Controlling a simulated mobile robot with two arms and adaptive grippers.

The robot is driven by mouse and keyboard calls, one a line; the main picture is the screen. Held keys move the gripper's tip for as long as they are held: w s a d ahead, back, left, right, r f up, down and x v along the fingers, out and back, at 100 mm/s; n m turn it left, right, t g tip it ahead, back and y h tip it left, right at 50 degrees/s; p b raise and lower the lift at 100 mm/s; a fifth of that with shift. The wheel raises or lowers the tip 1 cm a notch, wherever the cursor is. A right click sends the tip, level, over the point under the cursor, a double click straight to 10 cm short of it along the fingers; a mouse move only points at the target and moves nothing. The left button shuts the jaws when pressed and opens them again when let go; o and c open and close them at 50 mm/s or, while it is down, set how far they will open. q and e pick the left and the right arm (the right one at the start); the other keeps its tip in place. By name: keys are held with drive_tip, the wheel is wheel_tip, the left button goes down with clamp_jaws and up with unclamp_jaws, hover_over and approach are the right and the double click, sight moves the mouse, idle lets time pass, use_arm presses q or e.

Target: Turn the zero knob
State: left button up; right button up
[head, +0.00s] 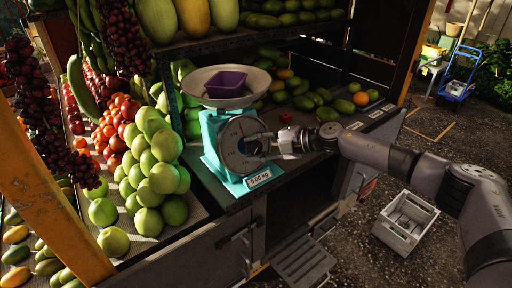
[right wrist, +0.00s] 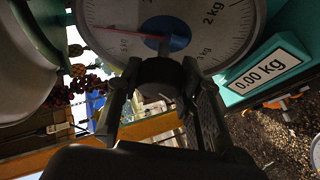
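The teal scale (head: 211,135) stands on the truck's counter with its round white dial (head: 233,134) facing my right arm. The dial also fills the top of the right wrist view (right wrist: 225,45), with a red needle (right wrist: 133,35) and a blue hub (right wrist: 172,32). The dark round zero knob (right wrist: 160,76) is at the dial's lower part. My right gripper (right wrist: 162,72) has a finger on each side of the knob, seemingly touching it; in the head view it is at the dial's right side (head: 266,144). My left gripper is not in view.
A 0.00 kg label (head: 259,178) is at the scale's foot. Green fruit (head: 163,178) is piled close to its left, and mangoes lie behind. A white crate (head: 388,238) stands on the ground at right.

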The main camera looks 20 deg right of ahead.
drive_tip(key=o, duration=0.5)
drive_tip(key=shift+a+f, duration=0.1)
drive_tip(key=shift+c, duration=0.2)
drive_tip(key=v, duration=1.2)
